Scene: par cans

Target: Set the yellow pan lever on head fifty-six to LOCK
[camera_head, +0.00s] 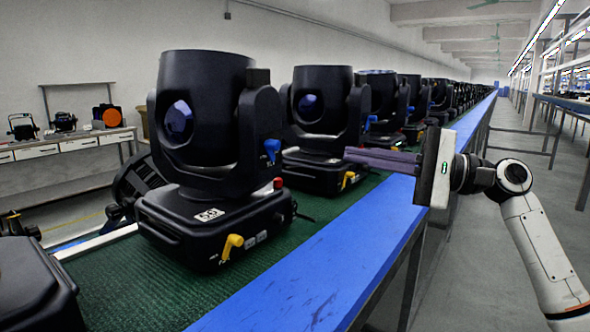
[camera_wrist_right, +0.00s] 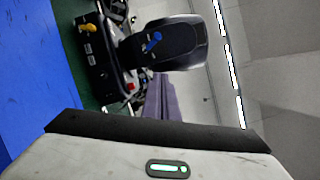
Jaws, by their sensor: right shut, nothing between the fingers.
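Head fifty-six (camera_head: 205,130) is the large black moving head at the front of the line, with a "56" label (camera_head: 208,215) on its base. Its yellow pan lever (camera_head: 231,245) is on the base's right side, its knob up and to the right; its markings are too small to read. A blue lever (camera_head: 271,149) is on its yoke. My right gripper (camera_head: 350,156) is shut and empty, right of head fifty-six, its fingers pointing left. The right wrist view shows the fingers (camera_wrist_right: 160,100) and a head with a yellow lever (camera_wrist_right: 87,27) and a blue lever (camera_wrist_right: 152,42); I cannot tell which head.
A second head (camera_head: 318,105) stands behind, with its own yellow lever (camera_head: 347,180); more recede in a row. They stand on a green belt (camera_head: 130,285) with a blue edge (camera_head: 340,265). A red button (camera_head: 278,183) is on head fifty-six. The aisle at right is open.

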